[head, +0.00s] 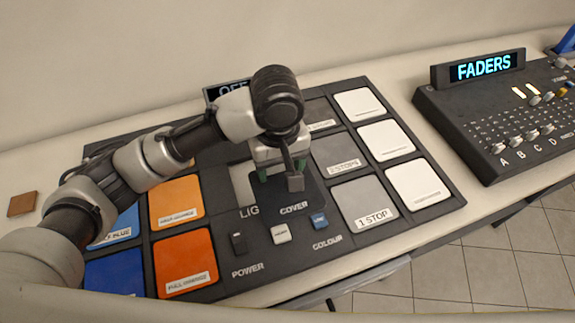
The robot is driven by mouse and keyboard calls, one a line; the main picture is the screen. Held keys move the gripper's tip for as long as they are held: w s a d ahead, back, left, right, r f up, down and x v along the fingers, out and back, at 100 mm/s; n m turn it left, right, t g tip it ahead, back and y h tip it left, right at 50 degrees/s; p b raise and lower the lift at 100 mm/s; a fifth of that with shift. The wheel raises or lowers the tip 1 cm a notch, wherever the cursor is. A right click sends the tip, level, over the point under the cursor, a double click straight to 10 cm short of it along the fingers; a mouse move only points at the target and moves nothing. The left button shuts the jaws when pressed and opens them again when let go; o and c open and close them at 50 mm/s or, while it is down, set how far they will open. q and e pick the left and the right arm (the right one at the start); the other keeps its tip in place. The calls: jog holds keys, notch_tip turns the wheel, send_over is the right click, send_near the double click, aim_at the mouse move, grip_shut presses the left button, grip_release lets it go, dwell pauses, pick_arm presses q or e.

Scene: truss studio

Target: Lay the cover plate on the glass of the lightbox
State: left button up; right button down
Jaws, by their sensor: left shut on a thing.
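The dark cover plate (313,195), marked COVER, is over the middle of the lightbox. My left gripper (280,172) is above the plate and shut on it; the exact grip is partly hidden by the gripper. The lightbox (262,250) has the partly covered letters LIG and switches marked POWER and COLOUR. A pale strip of its glass (241,183) shows left of the plate; the rest is hidden. I cannot tell whether the plate touches the glass. My right gripper is not in view.
Orange (176,200) and blue (118,270) squares lie left of the lightbox, grey (362,196) and white (385,140) ones right. A FADERS console (490,115) stands at right. A brown square (22,204) lies far left. The table's front edge borders tiled floor.

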pick_arm(q)
jog(key=shift+w+f, duration=0.1)
jog(key=shift+w, duration=0.1)
jog(key=w+a+f, duration=0.2)
jog(key=w, duration=0.1)
jog(key=w+a+f, duration=0.4)
jog(key=w, duration=0.1)
jog(key=shift+w+a+f+p, duration=0.2)
jog(key=shift+w+a+p, duration=0.05)
jog(key=shift+w+p, duration=0.1)
jog(key=shift+w+a+f, duration=0.1)
jog(key=shift+a+f, duration=0.05)
jog(key=shift+f, duration=2.05)
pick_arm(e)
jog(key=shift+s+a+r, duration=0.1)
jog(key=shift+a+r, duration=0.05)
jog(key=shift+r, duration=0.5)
pick_arm(q)
jog(key=shift+f+p, duration=0.15)
jog(key=shift+p, duration=0.2)
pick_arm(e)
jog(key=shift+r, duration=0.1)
pick_arm(q)
jog(key=o, duration=1)
jog(key=shift+c, duration=0.2)
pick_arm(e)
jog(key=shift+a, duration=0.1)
